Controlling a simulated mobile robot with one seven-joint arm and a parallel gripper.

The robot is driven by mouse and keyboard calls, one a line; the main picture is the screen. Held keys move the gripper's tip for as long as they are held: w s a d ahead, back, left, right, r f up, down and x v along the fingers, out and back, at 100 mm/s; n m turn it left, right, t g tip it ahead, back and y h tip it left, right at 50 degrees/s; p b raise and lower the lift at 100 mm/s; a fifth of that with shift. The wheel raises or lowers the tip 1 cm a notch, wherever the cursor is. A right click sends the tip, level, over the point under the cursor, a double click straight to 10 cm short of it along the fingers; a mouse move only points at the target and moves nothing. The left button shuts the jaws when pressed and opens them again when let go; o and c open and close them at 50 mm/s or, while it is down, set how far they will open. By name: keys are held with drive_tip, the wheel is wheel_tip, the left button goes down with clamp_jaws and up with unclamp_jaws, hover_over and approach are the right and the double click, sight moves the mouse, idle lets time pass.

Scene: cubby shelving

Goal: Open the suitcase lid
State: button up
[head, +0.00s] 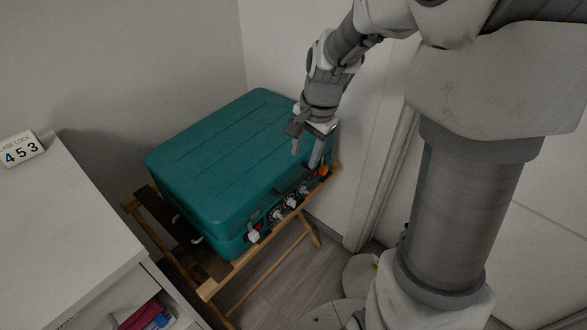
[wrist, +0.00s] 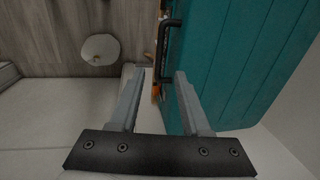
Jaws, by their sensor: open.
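The teal suitcase (head: 215,160) lies flat with its lid shut; its teal side fills the right of the wrist view (wrist: 235,65). Its front face carries several small white parts (head: 278,215), a pale latch-like piece (head: 253,236) at the near corner and an orange piece (head: 323,171) at the far end. A black handle (wrist: 167,48) stands out from that face in the wrist view. My gripper (head: 305,160) is open and empty at the far front edge of the suitcase. In the wrist view its fingertips (wrist: 160,72) point along the front face, with the handle beyond them.
The suitcase rests on a wooden folding stand (head: 220,284). A white cabinet (head: 65,220) at left bears a card (head: 20,149) reading "CASE LOCK 453". Walls close off the back and right. A round pale object (wrist: 100,48) stands on the floor.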

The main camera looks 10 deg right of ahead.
sight(297, 183)
drive_tip(key=f+b, duration=0.1)
drive_tip(key=f, duration=0.2)
drive_tip(key=w+f+b, duration=0.1)
drive_tip(key=f, duration=0.2)
drive_tip(key=a+f+b, duration=0.1)
drive_tip(key=f, duration=0.3)
drive_tip(key=shift+w+a+f, duration=0.1)
drive_tip(key=shift+w, duration=0.2)
clamp_jaws()
idle(0.9)
